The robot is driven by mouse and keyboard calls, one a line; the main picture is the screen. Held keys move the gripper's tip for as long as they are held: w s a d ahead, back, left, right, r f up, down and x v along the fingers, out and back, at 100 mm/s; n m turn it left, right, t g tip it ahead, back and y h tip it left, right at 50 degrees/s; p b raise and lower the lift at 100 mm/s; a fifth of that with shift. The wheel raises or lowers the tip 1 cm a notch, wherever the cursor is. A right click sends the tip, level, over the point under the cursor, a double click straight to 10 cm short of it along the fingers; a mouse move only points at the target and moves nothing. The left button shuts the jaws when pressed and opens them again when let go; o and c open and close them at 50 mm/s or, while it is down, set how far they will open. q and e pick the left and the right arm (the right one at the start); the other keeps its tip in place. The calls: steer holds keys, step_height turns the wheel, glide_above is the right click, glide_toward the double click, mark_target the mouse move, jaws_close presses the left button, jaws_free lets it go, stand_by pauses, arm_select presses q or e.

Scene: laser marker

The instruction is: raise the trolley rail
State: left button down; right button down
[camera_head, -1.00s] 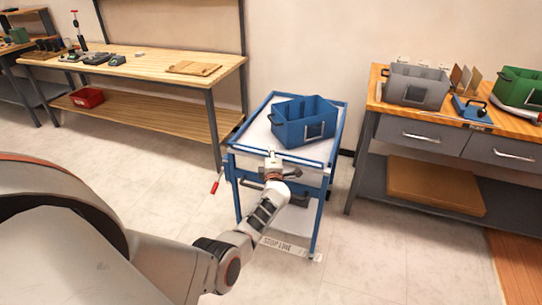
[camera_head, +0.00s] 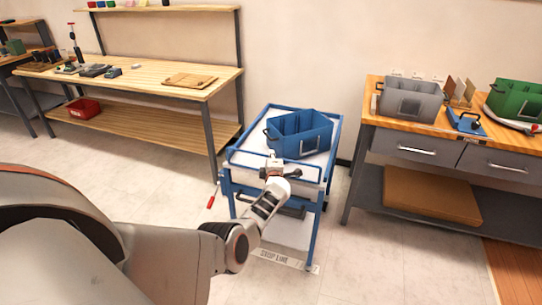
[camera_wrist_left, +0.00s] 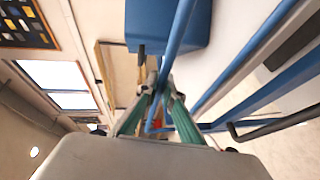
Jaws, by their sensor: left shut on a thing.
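The blue-framed trolley (camera_head: 325,150) stands in the middle of the head view, with a pale top deck. Its blue rail (camera_head: 243,153) runs along the near side and stands a little above the deck edge. My left gripper (camera_head: 271,168) is shut on this rail near its middle. In the left wrist view the green-sided fingers (camera_wrist_left: 159,88) close around the blue rail (camera_wrist_left: 177,38). The gripper and wrist hide part of the rail in the head view. My right gripper is not in view.
A blue bin (camera_head: 300,135) sits on the trolley deck, behind the rail. A workbench (camera_head: 150,75) stands at the back left. Another bench (camera_head: 385,130) with grey and green bins is close on the right. A stop line label (camera_head: 277,257) lies on the floor before the trolley.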

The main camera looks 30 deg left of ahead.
arm_select(q)
steer(key=shift+a+r, duration=0.1)
steer(key=shift+r, duration=0.05)
steer(key=c, duration=2.2)
jaws_free()
steer(key=shift+o, duration=0.2)
